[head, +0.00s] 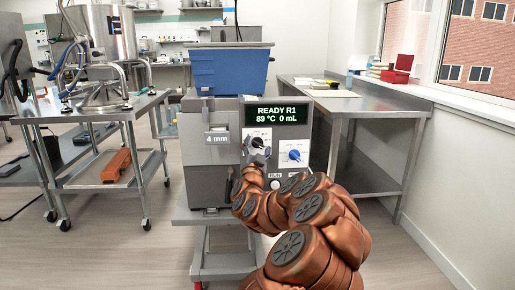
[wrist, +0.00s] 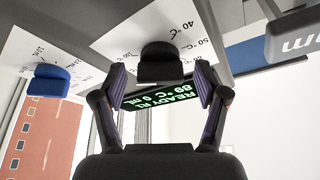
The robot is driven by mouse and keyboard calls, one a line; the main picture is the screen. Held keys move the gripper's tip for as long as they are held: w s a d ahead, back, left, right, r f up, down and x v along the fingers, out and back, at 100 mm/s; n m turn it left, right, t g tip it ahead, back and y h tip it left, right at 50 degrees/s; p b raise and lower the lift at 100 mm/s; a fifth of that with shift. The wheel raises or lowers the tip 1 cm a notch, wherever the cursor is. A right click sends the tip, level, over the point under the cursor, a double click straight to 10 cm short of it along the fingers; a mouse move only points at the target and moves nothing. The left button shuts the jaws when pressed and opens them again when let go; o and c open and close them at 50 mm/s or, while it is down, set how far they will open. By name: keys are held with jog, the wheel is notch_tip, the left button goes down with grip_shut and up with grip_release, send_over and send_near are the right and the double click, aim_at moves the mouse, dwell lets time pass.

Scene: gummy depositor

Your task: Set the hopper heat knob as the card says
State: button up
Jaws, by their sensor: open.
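The hopper heat knob (wrist: 160,65) is black and sits on a white dial marked in °C in the wrist view, where the picture is turned over. The dial plate (head: 258,142) shows in the head view, partly behind my gripper. My gripper (wrist: 161,82) is open, with one finger on each side of the black knob; I cannot tell if they touch it. It also shows in the head view (head: 257,157). The display (head: 270,115) reads READY R1, 89 °C, 0 mL. I cannot make out a card with a heat setting.
A blue knob (head: 294,155) on its own dial sits beside the heat knob. A grey block marked 4 mm (head: 217,139) is at the left of the machine. A blue hopper (head: 230,68) stands on top. A steel table (head: 385,108) is at right, a cart (head: 90,108) at left.

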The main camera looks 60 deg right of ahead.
jog(key=shift+a, duration=0.1)
jog(key=v, duration=0.7)
jog(key=shift+s+a+f, duration=0.1)
jog(key=shift+s, duration=0.05)
dwell(0.8)
